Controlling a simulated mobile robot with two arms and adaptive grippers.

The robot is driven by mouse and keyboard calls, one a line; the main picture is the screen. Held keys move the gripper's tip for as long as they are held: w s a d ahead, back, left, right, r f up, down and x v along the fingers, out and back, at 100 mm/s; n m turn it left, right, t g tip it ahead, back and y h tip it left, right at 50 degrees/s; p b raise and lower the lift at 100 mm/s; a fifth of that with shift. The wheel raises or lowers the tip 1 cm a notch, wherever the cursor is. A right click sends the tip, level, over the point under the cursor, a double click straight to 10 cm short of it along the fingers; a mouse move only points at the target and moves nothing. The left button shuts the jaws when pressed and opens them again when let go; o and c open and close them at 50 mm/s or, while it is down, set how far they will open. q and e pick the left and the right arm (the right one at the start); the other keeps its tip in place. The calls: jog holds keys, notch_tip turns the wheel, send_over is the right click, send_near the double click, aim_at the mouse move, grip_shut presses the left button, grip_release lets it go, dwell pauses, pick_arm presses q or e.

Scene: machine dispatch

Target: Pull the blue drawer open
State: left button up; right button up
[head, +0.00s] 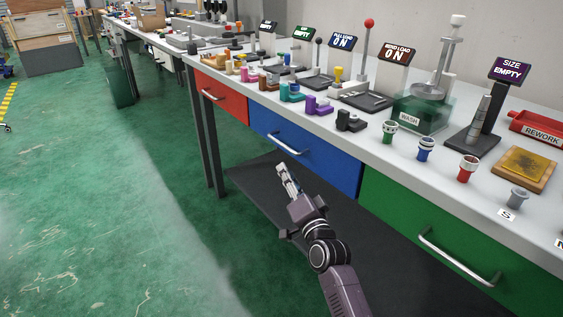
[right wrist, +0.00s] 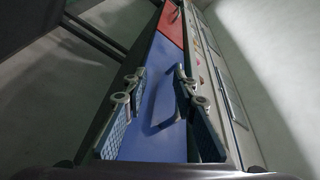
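The blue drawer (head: 335,168) is in the workbench front, between the red and green drawers, and looks shut. Its silver bar handle (head: 285,146) is on the drawer face. My right gripper (head: 284,178) is just in front of the drawer, a little below the handle in the head view. In the right wrist view my right gripper (right wrist: 158,78) is open, its two padded fingers apart and empty. My left gripper is not in view.
The red drawer (head: 222,96) is left of the blue one and the green drawer (head: 440,240) right of it. A dark lower shelf (head: 262,183) lies beneath. The benchtop (head: 372,150) holds several coloured parts, fixtures and signs. The green floor (head: 90,190) at left is clear.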

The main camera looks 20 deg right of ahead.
aim_at(281, 142)
pick_arm(q)
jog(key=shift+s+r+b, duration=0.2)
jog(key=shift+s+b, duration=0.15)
jog(key=shift+b, duration=0.7)
pick_arm(e)
jog(key=shift+m+t, duration=0.5)
jog(key=shift+t, duration=0.1)
jog(key=w+r, duration=0.4)
jog(key=w, duration=0.1)
jog(key=w+r, duration=0.2)
jog(key=shift+w+d, duration=0.25)
jog(key=shift+w, duration=0.05)
jog(key=shift+c, duration=0.2)
jog(key=shift+f, duration=0.1)
grip_shut()
